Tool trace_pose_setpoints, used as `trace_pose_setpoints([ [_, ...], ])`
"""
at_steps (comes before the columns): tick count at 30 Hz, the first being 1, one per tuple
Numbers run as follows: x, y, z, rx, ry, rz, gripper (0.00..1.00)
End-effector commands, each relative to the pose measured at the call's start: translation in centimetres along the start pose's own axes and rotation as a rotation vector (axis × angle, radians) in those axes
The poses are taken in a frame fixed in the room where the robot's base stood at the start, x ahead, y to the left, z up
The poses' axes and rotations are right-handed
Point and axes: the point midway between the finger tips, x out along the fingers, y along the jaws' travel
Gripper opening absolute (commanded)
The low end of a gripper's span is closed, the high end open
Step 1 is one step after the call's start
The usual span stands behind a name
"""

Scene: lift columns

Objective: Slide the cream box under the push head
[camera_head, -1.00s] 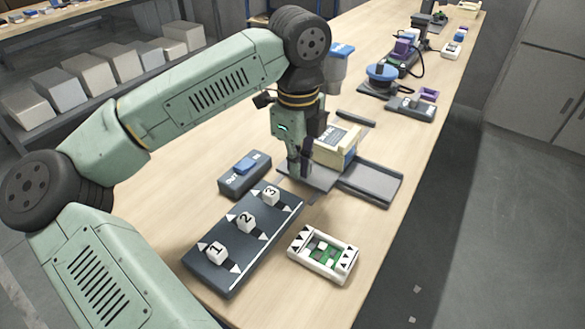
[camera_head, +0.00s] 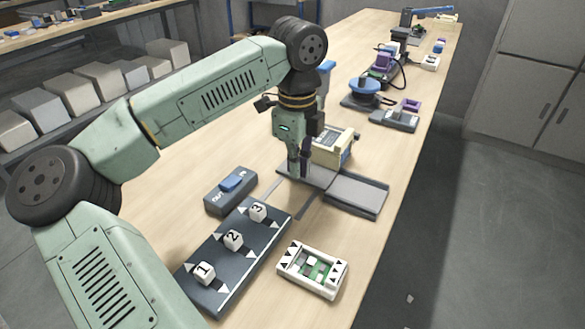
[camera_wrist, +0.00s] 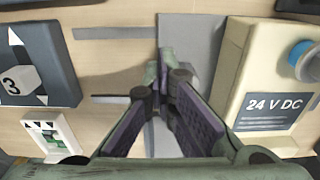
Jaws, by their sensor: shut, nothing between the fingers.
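The cream box (camera_head: 338,150) stands on the bench at the far end of a grey plate, just behind and right of my gripper. In the wrist view the box (camera_wrist: 232,85) is at the right, with a "24 V DC" label and a blue round part. My gripper (camera_head: 299,176) is shut and empty, pointing down over the grey plate (camera_head: 318,179). In the wrist view its fingertips (camera_wrist: 165,55) meet beside the box's left side, with a gap in the picture; I cannot tell contact. A blue-topped part (camera_head: 326,68) behind my arm is mostly hidden; I cannot tell whether it is the push head.
A dark grey channel (camera_head: 357,194) runs right from the plate. A panel with numbered cubes (camera_head: 208,290), a blue-switch box (camera_head: 231,190) and a white-framed green board (camera_head: 313,270) lie nearer. More devices, including a blue disc (camera_head: 364,86), stand farther along.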

Motion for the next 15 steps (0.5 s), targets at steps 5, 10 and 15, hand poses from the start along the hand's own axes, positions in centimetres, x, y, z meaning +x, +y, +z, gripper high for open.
trace_pose_setpoints([
  [5, 0.0, -1.0, 0.0, 0.001, -0.001, -0.001, 0.0],
  [10, 0.0, -1.8, 0.0, 0.001, -0.001, -0.001, 0.0],
  [15, 0.0, -2.7, 0.0, 0.0, -0.001, -0.001, 0.0],
])
